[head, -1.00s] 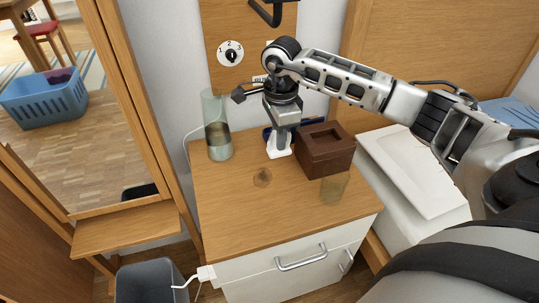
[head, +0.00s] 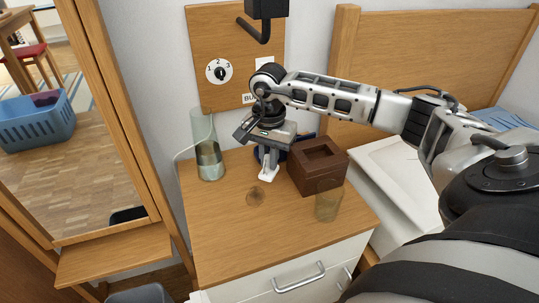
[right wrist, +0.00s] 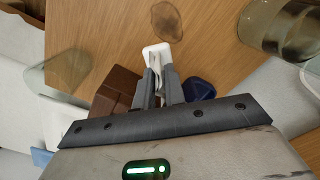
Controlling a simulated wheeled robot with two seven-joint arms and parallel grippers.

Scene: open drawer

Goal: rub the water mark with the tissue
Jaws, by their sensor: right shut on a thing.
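The water mark (head: 256,196) is a brown round stain on the wooden top of the drawer cabinet (head: 225,235). My right gripper (head: 268,158) is shut on a white tissue (head: 267,174), which hangs below its fingertips, just behind and slightly right of the mark. In the right wrist view the tissue (right wrist: 157,54) sticks out between the fingers (right wrist: 157,80), with the mark (right wrist: 167,20) a short way beyond it. I cannot tell whether the tissue touches the wood. My left gripper is out of view.
A brown box (head: 318,182) stands right of the gripper, a glass tumbler (head: 329,204) in front of it. A tall glass vessel (head: 208,158) stands at the back left. A dark blue object (right wrist: 199,89) is partly hidden behind the gripper. The cabinet top's front is clear.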

